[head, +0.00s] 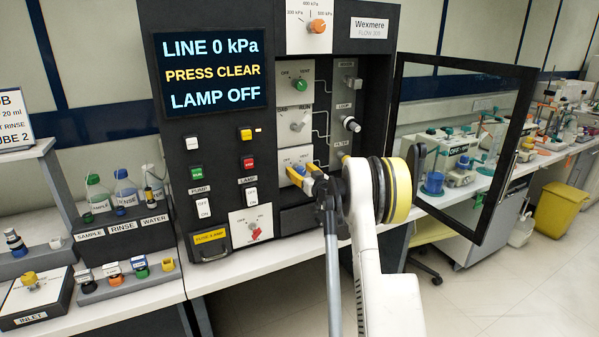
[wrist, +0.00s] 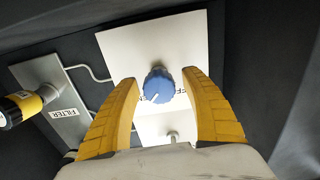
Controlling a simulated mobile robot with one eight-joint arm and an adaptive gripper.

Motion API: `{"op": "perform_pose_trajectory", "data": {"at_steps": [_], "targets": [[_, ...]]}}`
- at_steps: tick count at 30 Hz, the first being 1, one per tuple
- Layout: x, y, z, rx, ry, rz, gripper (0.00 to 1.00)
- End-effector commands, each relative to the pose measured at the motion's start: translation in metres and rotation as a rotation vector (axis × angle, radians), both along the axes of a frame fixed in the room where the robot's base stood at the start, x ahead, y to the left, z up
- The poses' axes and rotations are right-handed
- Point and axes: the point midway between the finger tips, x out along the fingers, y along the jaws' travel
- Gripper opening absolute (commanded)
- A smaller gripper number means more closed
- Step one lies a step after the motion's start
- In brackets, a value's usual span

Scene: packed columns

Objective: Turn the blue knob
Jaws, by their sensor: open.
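The blue knob (wrist: 158,86) sits on a white plate (wrist: 190,40) and shows between my fingers in the wrist view. It has a white pointer line toward its lower left. My gripper (wrist: 160,90) is open, with one yellow finger on each side of the knob; small gaps show between fingers and knob. In the head view my gripper (head: 305,174) is at the lower middle of the black instrument panel (head: 215,140), and its fingers hide most of the knob. I cannot tell how deep the fingertips reach around it.
The screen (head: 210,72) reads LINE 0 kPa, PRESS CLEAR, LAMP OFF. A green knob (head: 299,85) and a grey knob (head: 299,126) sit above my gripper. A red knob (head: 255,233) is at lower left. An open framed door (head: 515,130) stands to the right.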

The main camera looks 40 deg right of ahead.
Motion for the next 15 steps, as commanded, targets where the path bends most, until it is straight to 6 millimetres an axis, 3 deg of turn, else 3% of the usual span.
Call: {"op": "perform_pose_trajectory", "data": {"at_steps": [3,9,15], "targets": [[-0.0002,0.0000,0.0002,0.000,0.000,0.000,0.55],[-0.0003,0.0000,0.0001,0.000,0.000,0.000,0.00],[-0.0005,0.0001,0.0000,-0.008,0.002,0.000,0.00]]}}
